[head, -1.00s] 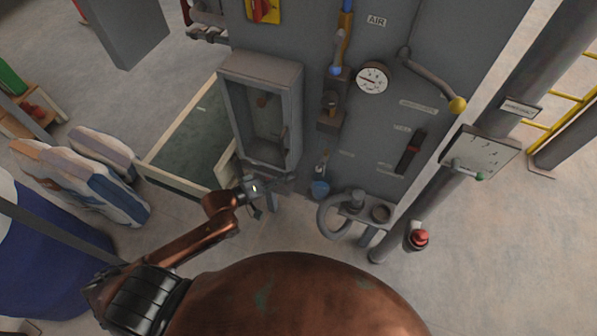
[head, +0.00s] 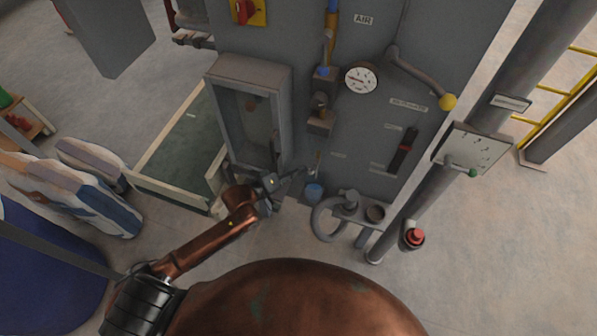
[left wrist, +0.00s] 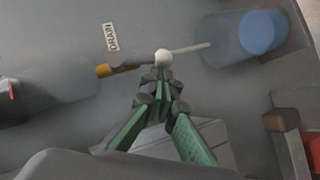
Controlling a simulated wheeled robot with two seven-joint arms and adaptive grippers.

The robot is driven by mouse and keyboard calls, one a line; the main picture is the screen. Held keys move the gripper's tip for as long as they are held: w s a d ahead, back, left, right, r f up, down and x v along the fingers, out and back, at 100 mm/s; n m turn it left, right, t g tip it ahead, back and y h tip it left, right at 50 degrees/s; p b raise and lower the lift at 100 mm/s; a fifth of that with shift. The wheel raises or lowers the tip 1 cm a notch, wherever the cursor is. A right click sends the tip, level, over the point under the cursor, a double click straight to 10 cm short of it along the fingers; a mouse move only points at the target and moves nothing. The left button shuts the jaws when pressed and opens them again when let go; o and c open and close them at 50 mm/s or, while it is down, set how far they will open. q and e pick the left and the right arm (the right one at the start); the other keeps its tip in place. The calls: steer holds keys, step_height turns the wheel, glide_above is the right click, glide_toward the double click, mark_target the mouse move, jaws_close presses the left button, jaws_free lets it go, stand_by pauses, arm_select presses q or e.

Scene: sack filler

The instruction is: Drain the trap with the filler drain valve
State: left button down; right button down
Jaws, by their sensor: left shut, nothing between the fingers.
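The drain valve (left wrist: 120,66) shows in the left wrist view as a small lever with an orange end, a white knob and a thin rod, beside the DRAIN label (left wrist: 110,37). In the head view its small orange part (head: 317,160) is above a blue cup (head: 314,191). The blue cup (left wrist: 262,32) also shows in the left wrist view, near the rod's end. My left gripper (head: 298,174) is shut and empty, just left of the valve. In the left wrist view its fingertips (left wrist: 163,84) are just below the white knob; contact cannot be told. My right gripper is out of view.
A grey open-fronted box (head: 250,115) stands left of the valve. A pressure gauge (head: 361,78) and a yellow-knobbed lever (head: 447,102) are on the panel. A hooked pipe (head: 328,218) is at lower right. Sacks (head: 80,190) lie at left.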

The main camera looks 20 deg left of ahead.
arm_select(q)
steer(key=shift+d+f+n+p, duration=0.3)
steer(key=shift+d+f+p, duration=0.15)
steer(key=shift+d+p, duration=0.4)
steer(key=shift+a, duration=0.2)
